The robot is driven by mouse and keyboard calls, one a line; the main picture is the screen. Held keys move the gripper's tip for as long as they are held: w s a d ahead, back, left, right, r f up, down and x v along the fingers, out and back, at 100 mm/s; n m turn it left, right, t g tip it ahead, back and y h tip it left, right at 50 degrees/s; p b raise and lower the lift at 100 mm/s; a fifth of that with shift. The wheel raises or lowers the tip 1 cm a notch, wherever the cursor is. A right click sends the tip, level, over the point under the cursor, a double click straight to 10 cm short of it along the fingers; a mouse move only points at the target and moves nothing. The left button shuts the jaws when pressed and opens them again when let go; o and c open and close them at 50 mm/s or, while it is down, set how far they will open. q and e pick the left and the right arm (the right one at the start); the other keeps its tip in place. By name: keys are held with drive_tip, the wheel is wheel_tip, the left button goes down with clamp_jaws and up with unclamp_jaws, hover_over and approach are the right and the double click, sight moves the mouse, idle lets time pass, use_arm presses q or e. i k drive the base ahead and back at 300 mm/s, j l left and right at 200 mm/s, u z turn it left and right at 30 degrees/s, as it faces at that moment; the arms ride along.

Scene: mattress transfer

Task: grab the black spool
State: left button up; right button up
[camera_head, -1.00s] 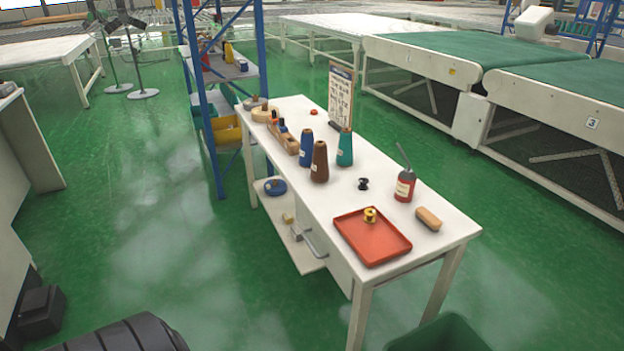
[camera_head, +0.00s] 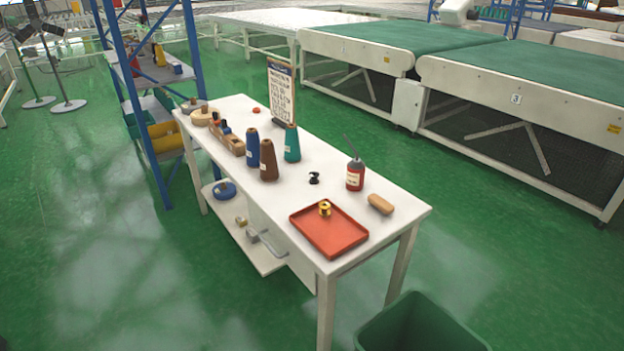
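A small black spool (camera_head: 314,178) stands on the white table (camera_head: 360,214), near the middle of its top. It is behind the orange-red tray (camera_head: 329,249) and to the left of a red bottle (camera_head: 355,175). A small yellow spool (camera_head: 324,208) stands in the tray. Neither of my grippers shows in the head view.
Brown (camera_head: 268,160), blue (camera_head: 252,148) and teal (camera_head: 292,143) thread cones and a sign (camera_head: 281,92) stand farther back on the table. A wooden brush or block (camera_head: 381,204) lies near the right edge. A green bin (camera_head: 420,326) stands in front. Green floor is open at left.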

sight(314, 174)
drive_tip(key=i+j+z, duration=0.15)
drive_tip(key=z, duration=0.3)
drive_tip(key=i+j+z, duration=0.1)
drive_tip(key=j+z, duration=0.2)
drive_tip(key=z, duration=0.15)
drive_tip(key=i+j+z, duration=0.1)
drive_tip(key=j+z, duration=0.2)
drive_tip(key=z, duration=0.15)
